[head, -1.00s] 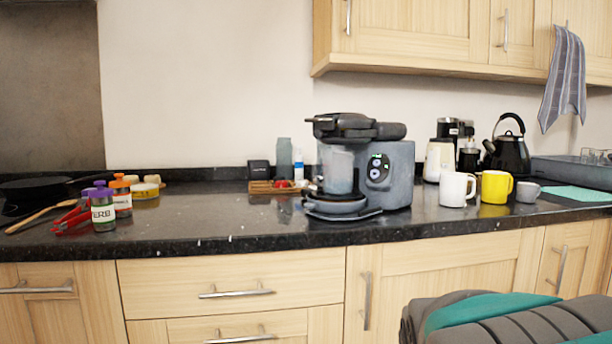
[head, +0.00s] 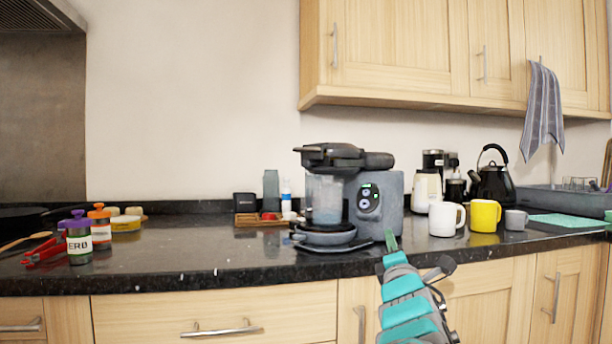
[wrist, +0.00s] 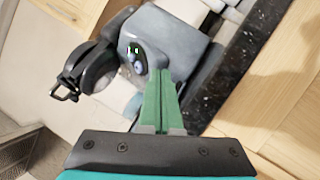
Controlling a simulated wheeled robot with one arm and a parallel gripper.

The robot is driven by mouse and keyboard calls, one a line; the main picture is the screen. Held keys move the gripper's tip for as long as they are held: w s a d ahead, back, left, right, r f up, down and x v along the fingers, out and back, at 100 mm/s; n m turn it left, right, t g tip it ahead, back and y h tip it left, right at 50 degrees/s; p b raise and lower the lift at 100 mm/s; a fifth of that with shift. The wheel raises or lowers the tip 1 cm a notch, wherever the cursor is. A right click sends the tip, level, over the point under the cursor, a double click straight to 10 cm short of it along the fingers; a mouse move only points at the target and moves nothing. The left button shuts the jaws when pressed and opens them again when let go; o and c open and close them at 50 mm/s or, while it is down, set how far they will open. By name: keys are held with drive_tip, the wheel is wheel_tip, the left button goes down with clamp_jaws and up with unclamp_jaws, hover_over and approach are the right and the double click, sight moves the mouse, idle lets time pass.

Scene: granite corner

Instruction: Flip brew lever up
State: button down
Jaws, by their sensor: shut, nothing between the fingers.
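The grey coffee machine (head: 378,205) stands on the dark granite counter, with a black top and handle (head: 345,157) and a clear container (head: 325,198) at its left. Its front panel (head: 368,198) carries a lit green display and a round control; I cannot make out the brew lever separately. My gripper (head: 391,241) is shut and empty, its green fingers pointing up in front of the machine's lower front, below the panel. In the wrist view, the shut fingers (wrist: 161,100) point toward the machine (wrist: 175,42), close below its panel (wrist: 135,58); I cannot tell whether they touch it.
A white mug (head: 446,219), a yellow mug (head: 484,215) and a small grey cup (head: 516,220) stand right of the machine. A black kettle (head: 492,184) is behind them. Spice jars (head: 78,238) stand at the left. The counter between jars and machine is mostly clear.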

drive_tip(key=a+r+n+y, duration=0.1)
drive_tip(key=a+n+y, duration=0.1)
drive_tip(key=n, duration=0.1)
drive_tip(key=a+r+n+t+y, duration=0.1)
drive_tip(key=a+n+y, duration=0.1)
drive_tip(key=a, duration=0.1)
drive_tip(key=a+r+n+t+y+b, duration=0.1)
drive_tip(key=a+n+y, duration=0.2)
drive_tip(key=shift+w+a+r+n, duration=0.1)
drive_tip(key=shift+w+r+n, duration=0.1)
drive_tip(key=shift+r+n, duration=0.15)
drive_tip(key=a+n+y, duration=0.2)
drive_tip(key=n+y, duration=0.1)
drive_tip(key=s+a+r+n+g+y, duration=0.1)
drive_tip(key=a+n+y, duration=0.2)
drive_tip(key=s+a+n+g+y, duration=0.1)
drive_tip(key=a+n+y, duration=0.1)
drive_tip(key=n+y, duration=0.1)
drive_tip(key=shift+s+a+r+n+y+b, duration=0.15)
drive_tip(key=shift+n+y+b, duration=0.1)
drive_tip(key=shift+y+b, duration=0.2)
drive_tip(key=shift+r, duration=0.1)
drive_tip(key=d+r+p+x, duration=0.1)
drive_tip(key=x, duration=0.5)
drive_tip(key=s+r+p+x, duration=0.1)
drive_tip(key=x, duration=0.5)
drive_tip(key=shift+w+d+r+p, duration=0.2)
drive_tip(key=shift+w+d+p, duration=0.05)
drive_tip(key=shift+p, duration=0.1)
